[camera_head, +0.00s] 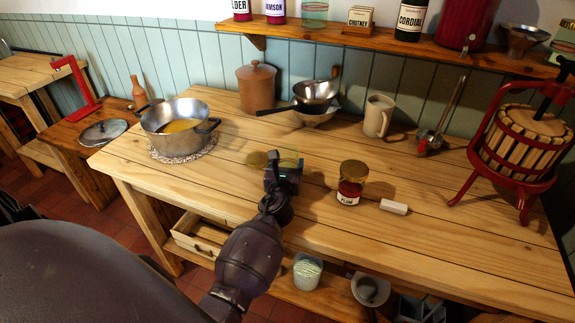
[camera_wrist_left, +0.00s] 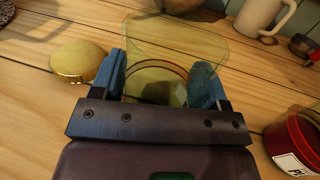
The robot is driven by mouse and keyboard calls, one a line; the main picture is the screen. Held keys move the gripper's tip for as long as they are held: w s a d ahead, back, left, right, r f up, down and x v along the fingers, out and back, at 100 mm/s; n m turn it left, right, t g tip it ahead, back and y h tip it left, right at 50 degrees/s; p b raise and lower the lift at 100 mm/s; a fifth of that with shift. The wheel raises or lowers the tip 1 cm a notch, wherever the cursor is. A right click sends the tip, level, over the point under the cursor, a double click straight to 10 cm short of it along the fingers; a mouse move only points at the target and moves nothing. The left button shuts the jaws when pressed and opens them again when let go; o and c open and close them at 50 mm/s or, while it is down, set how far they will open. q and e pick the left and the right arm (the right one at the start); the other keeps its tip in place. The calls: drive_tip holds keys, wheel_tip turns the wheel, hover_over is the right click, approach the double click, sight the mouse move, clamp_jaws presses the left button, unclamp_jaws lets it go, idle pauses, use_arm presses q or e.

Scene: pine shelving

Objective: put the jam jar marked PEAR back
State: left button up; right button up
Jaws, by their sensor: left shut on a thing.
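My left gripper (camera_head: 284,166) is low over the middle of the table. It is shut on a clear, yellowish glass jar (camera_head: 291,157), which also shows between the blue finger pads in the left wrist view (camera_wrist_left: 170,45). My right gripper is out of view.
A wall shelf (camera_head: 340,36) holds bottles, a glass jar and a CHUTNEY box (camera_head: 359,18). A pot (camera_head: 178,125), brown crock (camera_head: 257,88), pans (camera_head: 316,92), mug (camera_head: 378,115) and red press (camera_head: 520,145) stand around. A pale block (camera_head: 394,206) lies right of PLUM. The front right table is clear.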

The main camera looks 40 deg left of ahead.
use_arm(q)
drive_tip(key=o, duration=1.2)
drive_tip(key=shift+f, duration=0.1)
drive_tip(key=shift+r, duration=0.2)
drive_tip(key=v, duration=1)
drive_tip(key=shift+s+d+f, duration=0.1)
drive_tip(key=shift+s, duration=0.05)
drive_tip(key=shift+v, duration=0.85)
